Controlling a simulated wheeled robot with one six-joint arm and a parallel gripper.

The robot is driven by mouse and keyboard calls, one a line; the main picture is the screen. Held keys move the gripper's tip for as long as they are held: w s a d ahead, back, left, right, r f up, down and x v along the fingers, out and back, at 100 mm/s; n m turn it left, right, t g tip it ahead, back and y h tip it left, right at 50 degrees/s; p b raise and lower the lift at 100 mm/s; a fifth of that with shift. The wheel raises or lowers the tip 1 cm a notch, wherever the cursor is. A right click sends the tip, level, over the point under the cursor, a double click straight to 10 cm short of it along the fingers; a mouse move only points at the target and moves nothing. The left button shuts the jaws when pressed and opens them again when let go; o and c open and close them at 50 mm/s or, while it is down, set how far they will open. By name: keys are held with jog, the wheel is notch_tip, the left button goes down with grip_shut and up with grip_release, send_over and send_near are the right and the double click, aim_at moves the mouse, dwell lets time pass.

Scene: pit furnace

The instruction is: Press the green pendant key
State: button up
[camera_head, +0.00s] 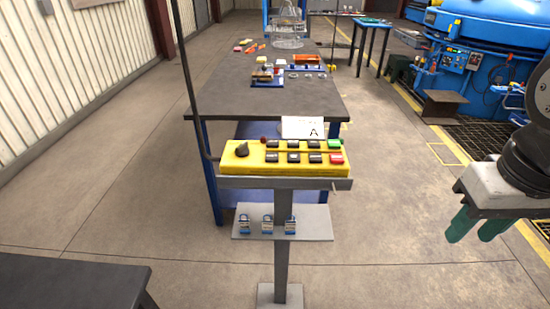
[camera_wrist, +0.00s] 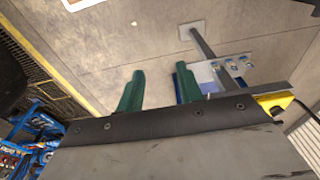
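The yellow pendant (camera_head: 240,163) lies on top of a grey stand in the middle of the head view. Its green key (camera_head: 335,144) is at the right end of the back row, just behind a red key (camera_head: 336,158). My gripper (camera_head: 474,232) has green fingers that point down, spread apart with nothing between them. It is in the air to the right of the pendant, clear of it. In the wrist view my gripper (camera_wrist: 158,88) is also open. There, only a corner of the yellow pendant (camera_wrist: 273,103) shows at the right, and the green key is hidden.
A white card marked A (camera_head: 303,127) stands behind the keys. A lower shelf (camera_head: 315,223) on the stand holds padlocks. A dark worktable (camera_head: 225,93) with parts stands behind. A black bench (camera_head: 70,282) is at front left. Floor right of the stand is clear.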

jog(key=shift+c, duration=0.3)
grip_shut()
dwell(1.3)
